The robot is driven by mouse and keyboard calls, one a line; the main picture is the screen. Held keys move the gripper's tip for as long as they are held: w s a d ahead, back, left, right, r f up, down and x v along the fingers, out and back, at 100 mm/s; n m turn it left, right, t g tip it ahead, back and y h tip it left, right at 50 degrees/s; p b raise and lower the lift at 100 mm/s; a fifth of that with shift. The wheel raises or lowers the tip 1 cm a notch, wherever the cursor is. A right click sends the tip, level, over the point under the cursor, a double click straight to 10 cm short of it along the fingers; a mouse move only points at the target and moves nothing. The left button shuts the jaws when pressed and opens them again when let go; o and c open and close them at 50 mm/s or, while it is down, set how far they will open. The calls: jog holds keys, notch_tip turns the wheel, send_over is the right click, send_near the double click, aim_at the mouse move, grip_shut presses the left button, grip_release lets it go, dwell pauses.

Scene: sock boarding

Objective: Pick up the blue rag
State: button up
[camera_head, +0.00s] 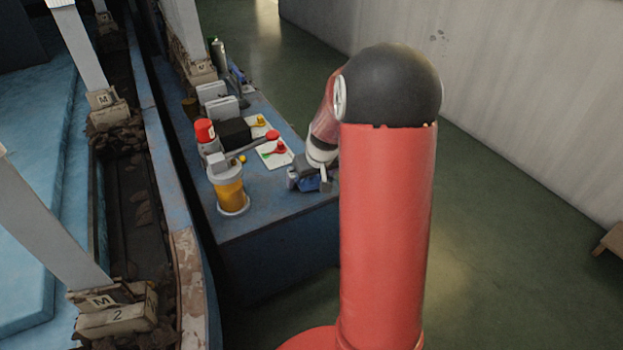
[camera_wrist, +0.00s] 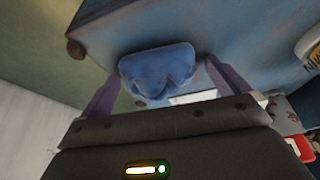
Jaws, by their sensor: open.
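The blue rag (camera_wrist: 158,66) is a crumpled, folded piece of cloth on the blue bench top, near the bench's end. My gripper is open and empty. In the head view my gripper (camera_head: 322,179) is low over the near right corner of the bench, and a bit of the blue rag (camera_head: 308,185) shows under it, partly hidden by the gripper.
The blue bench (camera_head: 265,225) also holds an amber jar (camera_head: 229,190), a red-capped bottle (camera_head: 205,134), a black box (camera_head: 234,134) and white cards with red items (camera_head: 273,152). A trough with numbered posts runs along the left. Open green floor lies right of the bench.

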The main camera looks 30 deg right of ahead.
jog(key=shift+c, duration=0.3)
jog(key=c, duration=1)
jog(key=shift+r, duration=0.1)
notch_tip(320, 180, up, 20)
jog(key=shift+f+p, duration=0.1)
jog(key=shift+p, duration=0.8)
